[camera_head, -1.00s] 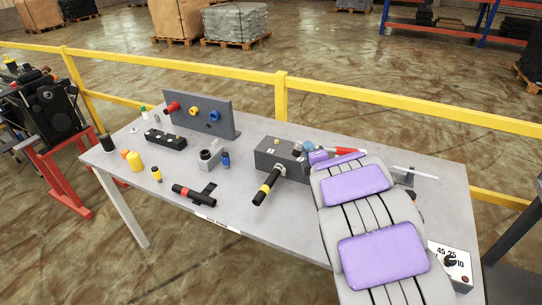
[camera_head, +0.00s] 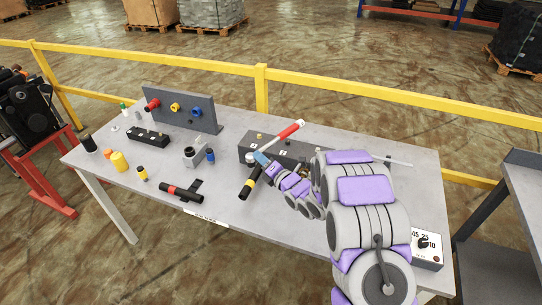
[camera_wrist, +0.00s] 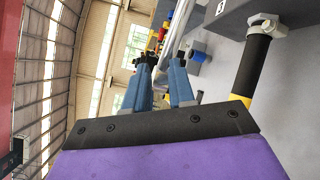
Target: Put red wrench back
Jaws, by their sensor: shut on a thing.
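The red wrench (camera_head: 290,131), a red handle with pale metal ends, is tilted up to the right above the table in the head view. My gripper (camera_head: 262,158) has blue fingertips at its lower left end and is shut on it. In the wrist view the blue fingers of my gripper (camera_wrist: 164,85) point up the picture, with a pale metal bar between and beyond them. A grey box (camera_head: 248,149) with numbered labels stands behind and below. A black wrench with a yellow band (camera_head: 249,186) projects from its front, close to my fingertips; it also shows in the wrist view (camera_wrist: 252,65).
The table (camera_head: 230,222) also holds a grey panel with coloured knobs (camera_head: 180,110), a black block (camera_head: 149,138), a black-and-red T-shaped tool (camera_head: 181,193), small bottles and a switch box (camera_head: 427,248). A yellow rail (camera_head: 262,90) runs behind. My arm covers the table's right part.

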